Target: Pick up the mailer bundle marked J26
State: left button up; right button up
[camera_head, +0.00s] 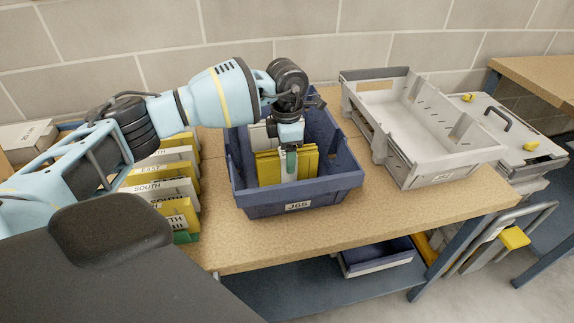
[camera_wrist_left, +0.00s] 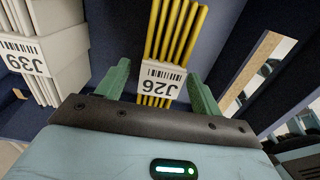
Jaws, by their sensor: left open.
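The yellow mailer bundle marked J26 (camera_wrist_left: 172,45) stands in the blue bin (camera_head: 300,207). Its white J26 label (camera_wrist_left: 160,82) appears upside down in the left wrist view. In the head view the yellow bundle (camera_head: 268,168) is partly covered by my left gripper (camera_head: 291,165). That gripper is open, with its green fingers (camera_wrist_left: 160,88) on either side of the J26 label in the wrist view. I cannot tell whether they touch the bundle. My right gripper is not in view.
A white bundle marked J39 (camera_wrist_left: 30,62) stands in the same bin, beside the yellow one. The blue bin's label reads J65. A grey tray (camera_head: 420,160) stands on the table to the right.

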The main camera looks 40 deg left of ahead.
pick_arm(q)
jog(key=shift+d+f, duration=0.1)
jog(key=shift+f, duration=1.4)
jog(key=c, duration=1.1)
notch_tip(320, 180, up, 10)
jog(key=shift+r, duration=0.2)
